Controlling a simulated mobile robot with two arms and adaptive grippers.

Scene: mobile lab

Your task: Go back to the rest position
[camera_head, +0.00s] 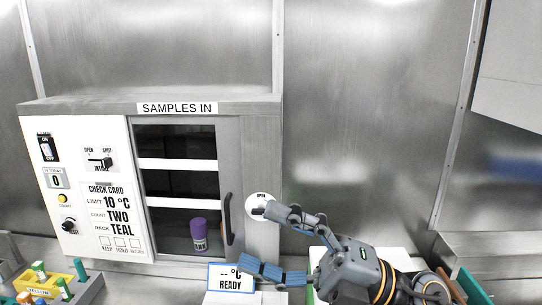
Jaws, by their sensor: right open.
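My right gripper (258,237) is open and empty at lower centre, its arm coming in from the bottom right. Its upper finger overlaps the edge of a round white disc (256,207) with a small dark label. Its lower finger is in front of a small sign (231,284) reading "-- °C READY"; I cannot tell if either touches. My left gripper is not in view.
A "SAMPLES IN" cabinet (258,130) stands behind, its door handle (228,218) left of my gripper. A purple container (199,235) shows inside. A control panel (90,180) is at left. A yellow rack (38,286) is bottom left. Wall space right of the cabinet is clear.

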